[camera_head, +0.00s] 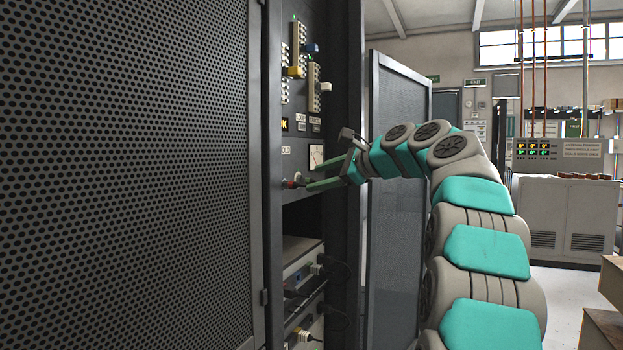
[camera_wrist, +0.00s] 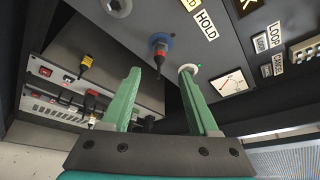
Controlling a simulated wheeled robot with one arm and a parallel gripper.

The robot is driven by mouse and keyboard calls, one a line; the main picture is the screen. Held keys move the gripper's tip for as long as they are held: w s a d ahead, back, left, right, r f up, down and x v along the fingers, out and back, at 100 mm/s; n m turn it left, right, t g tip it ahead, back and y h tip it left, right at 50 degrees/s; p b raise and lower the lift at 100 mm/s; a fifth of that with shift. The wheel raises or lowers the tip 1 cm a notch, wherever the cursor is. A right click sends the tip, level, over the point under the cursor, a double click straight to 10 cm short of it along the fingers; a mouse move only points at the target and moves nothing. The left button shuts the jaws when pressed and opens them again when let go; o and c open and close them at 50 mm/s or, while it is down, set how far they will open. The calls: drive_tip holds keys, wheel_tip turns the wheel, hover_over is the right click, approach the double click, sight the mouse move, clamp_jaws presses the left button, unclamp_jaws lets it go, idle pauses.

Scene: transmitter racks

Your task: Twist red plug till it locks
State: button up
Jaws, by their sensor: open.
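The red plug (camera_wrist: 159,49) sits in a round blue-ringed socket on the dark panel, with a dark end towards the camera. In the head view, a small red spot (camera_head: 287,183) on the rack panel appears to be the same plug. My gripper (camera_wrist: 161,70) is open, its two green fingers spread, and the plug shows between their tips in the wrist view. The fingers look apart from the plug, though the exact gap is hard to tell. In the head view, my gripper (camera_head: 311,176) points left at the panel, close in front of the plug.
A white round knob (camera_wrist: 190,68) lies by the right fingertip, left of a dial meter (camera_wrist: 231,83). A grey bolt-like knob (camera_wrist: 117,6) and HOLD label (camera_wrist: 205,25) are nearby. Lower units with cables (camera_head: 303,280) sit below. An open perforated door (camera_head: 398,200) stands behind my arm.

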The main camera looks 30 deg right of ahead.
sight(297, 184)
drive_tip(key=shift+x, duration=3.85)
drive_tip(key=shift+c, duration=0.4)
clamp_jaws()
drive_tip(key=shift+m+p, duration=0.3)
drive_tip(key=shift+p, duration=1.05)
drive_tip(key=shift+m+g+y+p, duration=0.4)
drive_tip(key=shift+m+g+p, duration=0.1)
drive_tip(key=shift+p, duration=0.95)
